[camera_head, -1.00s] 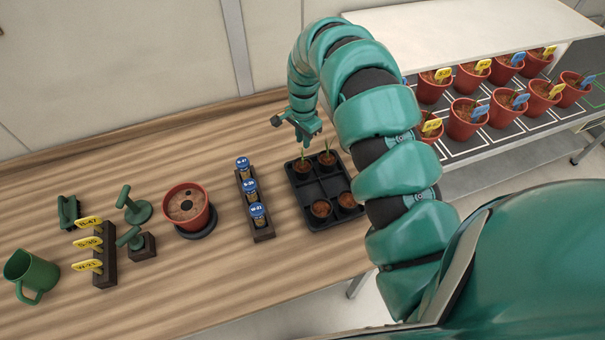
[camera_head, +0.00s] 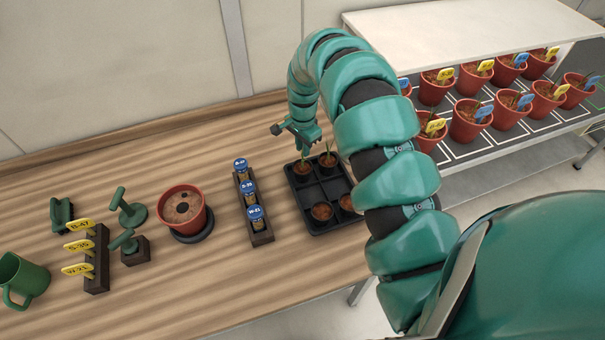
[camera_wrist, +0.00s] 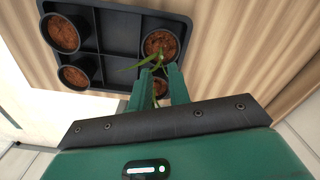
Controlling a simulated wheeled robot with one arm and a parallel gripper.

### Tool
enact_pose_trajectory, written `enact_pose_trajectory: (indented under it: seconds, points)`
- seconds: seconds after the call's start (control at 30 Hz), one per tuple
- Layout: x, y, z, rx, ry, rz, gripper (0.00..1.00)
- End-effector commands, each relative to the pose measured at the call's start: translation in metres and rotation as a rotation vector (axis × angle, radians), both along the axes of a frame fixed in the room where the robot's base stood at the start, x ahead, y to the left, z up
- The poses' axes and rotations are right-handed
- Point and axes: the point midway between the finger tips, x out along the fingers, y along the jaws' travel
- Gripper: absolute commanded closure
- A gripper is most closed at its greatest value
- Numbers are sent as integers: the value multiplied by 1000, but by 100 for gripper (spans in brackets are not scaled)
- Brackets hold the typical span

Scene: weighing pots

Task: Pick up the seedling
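The black tray (camera_head: 306,205) on the wooden table holds small round pots of brown soil. Two seedlings stand at its back, one in the left pot (camera_head: 303,168) and one in the right pot (camera_head: 328,159). My gripper (camera_head: 306,152) points down just above the back left seedling; its fingertips are hard to make out there. In the wrist view my gripper (camera_wrist: 159,88) has its two fingers apart, with green leaves (camera_wrist: 150,62) and a thin stem between and just beyond them. The pot under the fingers is partly hidden, and I cannot tell whether the fingers touch the plant.
A rack of blue-capped vials (camera_head: 256,228) stands left of the tray. Farther left are a red pot (camera_head: 182,207), green tools (camera_head: 130,212), a yellow-tag holder (camera_head: 97,262) and a green jug (camera_head: 28,278). Red pots (camera_head: 467,122) fill a shelf at right.

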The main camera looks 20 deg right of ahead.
Motion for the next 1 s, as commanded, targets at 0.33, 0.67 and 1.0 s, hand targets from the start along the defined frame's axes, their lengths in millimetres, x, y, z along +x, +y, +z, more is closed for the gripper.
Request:
enact_pose_trajectory:
  seconds: [0.33,0.67,1.0]
  points:
    - [-1,0,-27,0,1,-1,81]
    - [-1,0,-42,1,4,0,81]
    - [1,0,-67,1,5,0,81]
